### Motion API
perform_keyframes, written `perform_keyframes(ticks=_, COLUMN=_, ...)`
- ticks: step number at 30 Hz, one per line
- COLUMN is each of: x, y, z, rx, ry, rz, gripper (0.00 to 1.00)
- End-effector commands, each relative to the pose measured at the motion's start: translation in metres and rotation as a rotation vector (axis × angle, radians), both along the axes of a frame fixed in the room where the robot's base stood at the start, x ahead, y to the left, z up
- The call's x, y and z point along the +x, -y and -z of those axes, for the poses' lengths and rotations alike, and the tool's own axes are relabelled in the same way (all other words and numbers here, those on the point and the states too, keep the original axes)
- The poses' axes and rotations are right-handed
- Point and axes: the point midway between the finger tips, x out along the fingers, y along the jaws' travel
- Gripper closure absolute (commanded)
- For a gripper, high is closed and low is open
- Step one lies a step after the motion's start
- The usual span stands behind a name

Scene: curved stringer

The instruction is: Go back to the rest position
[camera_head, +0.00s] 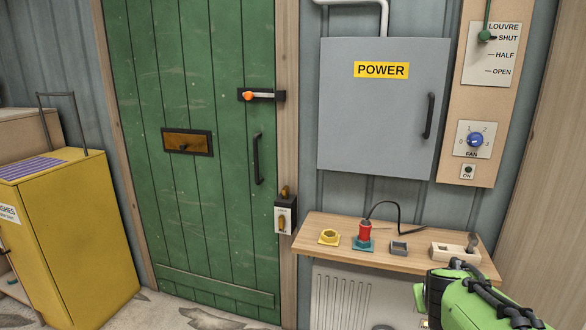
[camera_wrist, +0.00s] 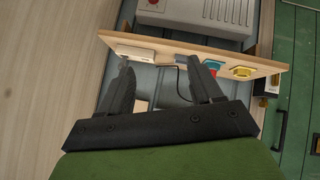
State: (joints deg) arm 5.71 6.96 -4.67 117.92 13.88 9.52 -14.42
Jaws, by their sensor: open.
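My gripper (camera_wrist: 161,66) shows in the wrist view with its two dark fingers spread apart and nothing between them. Its fingers point toward the small wooden shelf (camera_wrist: 205,50), and no contact with the shelf can be seen. In the head view, my green arm reaches in at the bottom right, in front of the shelf's right end. The fingers cannot be made out there.
The wooden shelf (camera_head: 318,226) holds a yellow ring (camera_head: 329,237), a red plug on a teal base (camera_head: 365,233), a grey block (camera_head: 399,247) and a pale switch box (camera_head: 453,252). A grey POWER cabinet (camera_head: 375,115) hangs above. A green door (camera_head: 205,90) and yellow cabinet (camera_head: 85,235) stand left.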

Motion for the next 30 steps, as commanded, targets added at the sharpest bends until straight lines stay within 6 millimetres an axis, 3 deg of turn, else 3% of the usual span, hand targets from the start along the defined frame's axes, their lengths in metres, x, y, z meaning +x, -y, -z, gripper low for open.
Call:
perform_keyframes(ticks=1, x=-0.028, y=-0.022, z=-0.015, rx=0.06, ry=-0.003, rz=-0.016, gripper=0.35)
perform_keyframes(ticks=6, x=-0.12, y=-0.084, z=-0.03, rx=0.225, ry=-0.082, rz=-0.071, gripper=0.35)
perform_keyframes(ticks=12, x=-0.206, y=-0.124, z=-0.023, rx=0.316, ry=-0.169, rz=-0.122, gripper=0.35)
perform_keyframes(ticks=17, x=-0.263, y=-0.144, z=-0.008, rx=0.349, ry=-0.235, rz=-0.153, gripper=0.35)
perform_keyframes(ticks=26, x=-0.264, y=-0.144, z=-0.081, rx=0.351, ry=-0.244, rz=-0.151, gripper=0.35)
perform_keyframes(ticks=30, x=-0.263, y=-0.144, z=-0.127, rx=0.351, ry=-0.243, rz=-0.15, gripper=0.35)
